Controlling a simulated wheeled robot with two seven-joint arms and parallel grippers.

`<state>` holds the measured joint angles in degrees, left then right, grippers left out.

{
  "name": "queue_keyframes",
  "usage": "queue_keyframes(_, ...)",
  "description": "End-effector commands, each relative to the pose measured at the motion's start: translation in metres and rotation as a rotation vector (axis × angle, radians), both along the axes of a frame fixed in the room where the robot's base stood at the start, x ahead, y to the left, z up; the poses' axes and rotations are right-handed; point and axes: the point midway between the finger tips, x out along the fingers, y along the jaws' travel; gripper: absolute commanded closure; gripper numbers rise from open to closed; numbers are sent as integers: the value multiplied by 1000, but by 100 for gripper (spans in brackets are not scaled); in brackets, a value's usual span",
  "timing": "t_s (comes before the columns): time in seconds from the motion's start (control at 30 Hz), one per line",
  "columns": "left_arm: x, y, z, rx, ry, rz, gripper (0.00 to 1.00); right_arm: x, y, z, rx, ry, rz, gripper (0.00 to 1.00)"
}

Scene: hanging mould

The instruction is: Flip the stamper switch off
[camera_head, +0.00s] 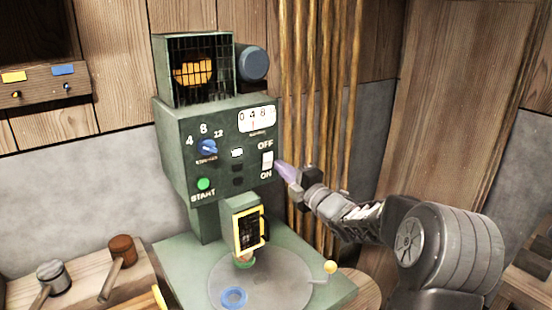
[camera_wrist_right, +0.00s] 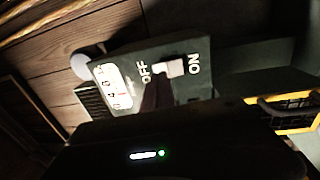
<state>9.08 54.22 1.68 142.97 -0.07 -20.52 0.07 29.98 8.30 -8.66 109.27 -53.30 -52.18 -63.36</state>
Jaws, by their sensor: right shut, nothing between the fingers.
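The green stamper machine (camera_head: 170,130) stands in the middle of the head view. Its white switch (camera_head: 267,161) sits at the right of the front panel, with OFF above it and ON below it. The switch also shows in the right wrist view (camera_wrist_right: 175,68), between the OFF and ON labels. Which way it is tipped I cannot tell for sure. My right gripper (camera_head: 284,170) is shut and empty, its tip just right of the switch. In the right wrist view a dark finger reaches close to the switch; whether it touches is unclear. My left gripper is out of view.
The panel also carries a blue dial (camera_head: 207,147), a green START button (camera_head: 204,184) and a counter (camera_head: 257,119). Below are a round plate (camera_head: 290,290) with a blue ring (camera_head: 233,297) and a yellow-knobbed lever (camera_head: 330,267). Ropes (camera_head: 315,60) hang behind, right of the machine.

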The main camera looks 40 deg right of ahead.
Motion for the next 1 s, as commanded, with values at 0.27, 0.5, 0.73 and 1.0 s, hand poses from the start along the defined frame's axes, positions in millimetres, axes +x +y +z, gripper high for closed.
queue_keyframes(0.27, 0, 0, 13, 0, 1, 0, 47, 31, -1, 5, 1, 0, -1, 100)
queue_keyframes(0.5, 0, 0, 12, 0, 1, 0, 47, 33, -1, 4, 0, 1, -1, 100)
queue_keyframes(0.73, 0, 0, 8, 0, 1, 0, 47, 34, -1, 3, -1, 0, -1, 100)
queue_keyframes(1.0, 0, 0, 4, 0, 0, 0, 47, 37, -1, 5, 0, 1, 0, 100)
